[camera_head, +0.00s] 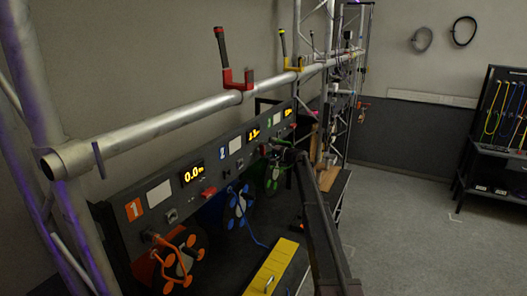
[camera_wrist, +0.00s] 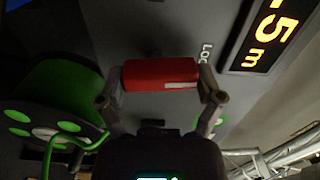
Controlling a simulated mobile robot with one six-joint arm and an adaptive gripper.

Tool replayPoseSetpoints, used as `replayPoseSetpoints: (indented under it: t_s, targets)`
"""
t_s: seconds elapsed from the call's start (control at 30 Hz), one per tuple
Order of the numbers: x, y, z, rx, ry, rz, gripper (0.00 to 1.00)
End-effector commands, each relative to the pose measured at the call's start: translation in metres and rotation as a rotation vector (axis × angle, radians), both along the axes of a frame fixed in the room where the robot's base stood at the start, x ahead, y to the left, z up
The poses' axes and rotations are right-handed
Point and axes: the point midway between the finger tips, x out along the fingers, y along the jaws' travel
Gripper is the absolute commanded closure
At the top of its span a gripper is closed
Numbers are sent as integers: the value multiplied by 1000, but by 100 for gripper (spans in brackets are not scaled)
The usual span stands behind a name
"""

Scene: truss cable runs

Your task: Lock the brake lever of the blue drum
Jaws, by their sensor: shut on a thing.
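The blue drum (camera_head: 238,206) hangs below the panel in the head view, between the orange and green drums. A red brake lever (camera_wrist: 160,74) lies across the middle of the wrist view, with a pale strip on its edge. My gripper (camera_wrist: 161,88) is shut on this lever, with one finger at each end of it. Printed "Loc" lettering shows beside the right finger. In the head view my gripper (camera_head: 277,149) is at the panel, below the second display (camera_head: 253,133); my arm hides most of the lever there.
The orange drum (camera_head: 180,262) is nearest, with another red lever (camera_head: 208,192) above it. The green drum (camera_wrist: 62,98) is close at left in the wrist view. A truss tube (camera_head: 150,126) with red and yellow brackets runs above the panel. A yellow box (camera_head: 271,270) stands in front.

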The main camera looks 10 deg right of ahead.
Motion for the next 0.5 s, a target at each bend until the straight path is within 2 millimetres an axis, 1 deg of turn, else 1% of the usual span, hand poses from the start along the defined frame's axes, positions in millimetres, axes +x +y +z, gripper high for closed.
replayPoseSetpoints:
  t_s: [0.2, 0.5]
  targets:
    - [0, 1, 0, 54, 75, 2, 62]
    - [0, 1, 0, 73, 100, 2, 62]
